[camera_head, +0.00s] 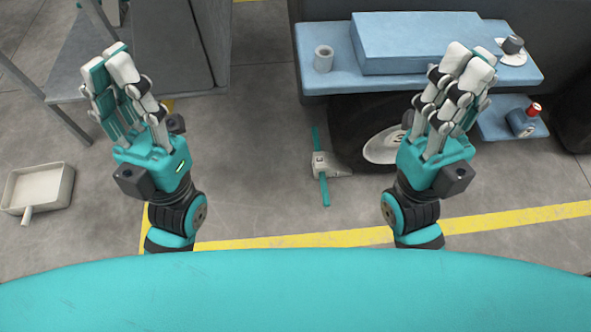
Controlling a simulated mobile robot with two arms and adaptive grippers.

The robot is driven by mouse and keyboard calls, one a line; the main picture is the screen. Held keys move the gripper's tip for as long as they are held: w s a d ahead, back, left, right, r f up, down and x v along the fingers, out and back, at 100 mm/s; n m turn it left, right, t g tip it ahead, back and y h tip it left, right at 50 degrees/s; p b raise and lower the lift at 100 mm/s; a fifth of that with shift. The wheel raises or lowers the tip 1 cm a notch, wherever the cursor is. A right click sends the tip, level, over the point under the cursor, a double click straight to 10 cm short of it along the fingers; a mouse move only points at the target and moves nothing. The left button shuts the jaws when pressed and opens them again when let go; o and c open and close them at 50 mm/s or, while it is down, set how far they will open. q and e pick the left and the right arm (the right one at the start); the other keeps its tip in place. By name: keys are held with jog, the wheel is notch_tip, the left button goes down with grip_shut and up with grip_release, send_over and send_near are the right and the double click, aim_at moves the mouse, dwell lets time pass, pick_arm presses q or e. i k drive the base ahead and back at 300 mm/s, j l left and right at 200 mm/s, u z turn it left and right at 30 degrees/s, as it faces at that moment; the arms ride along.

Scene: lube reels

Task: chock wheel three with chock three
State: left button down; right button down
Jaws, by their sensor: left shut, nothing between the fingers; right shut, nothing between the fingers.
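A wheel with a black tyre (347,133) and a pale hub stands under the blue shelf, partly hidden behind my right gripper. A small grey chock (331,165) with a teal bar lies on the floor just left of the tyre, close to its lower edge; I cannot tell whether they touch. My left gripper (110,68) is shut and empty, raised over the floor at the left. My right gripper (468,68) is shut and empty, raised in front of the wheel and shelf.
The blue shelf (318,83) carries a blue box (415,38), a grey cup (323,59) and a dark cup on a white saucer (513,57). A dustpan (40,190) lies far left. The middle floor is clear.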

aim_at(325, 165)
jog(key=j+z, duration=0.15)
jog(key=j, duration=0.35)
jog(key=k+j+z, duration=0.15)
jog(key=j, duration=0.3)
jog(key=k+j+z, duration=0.15)
jog(key=j, duration=0.35)
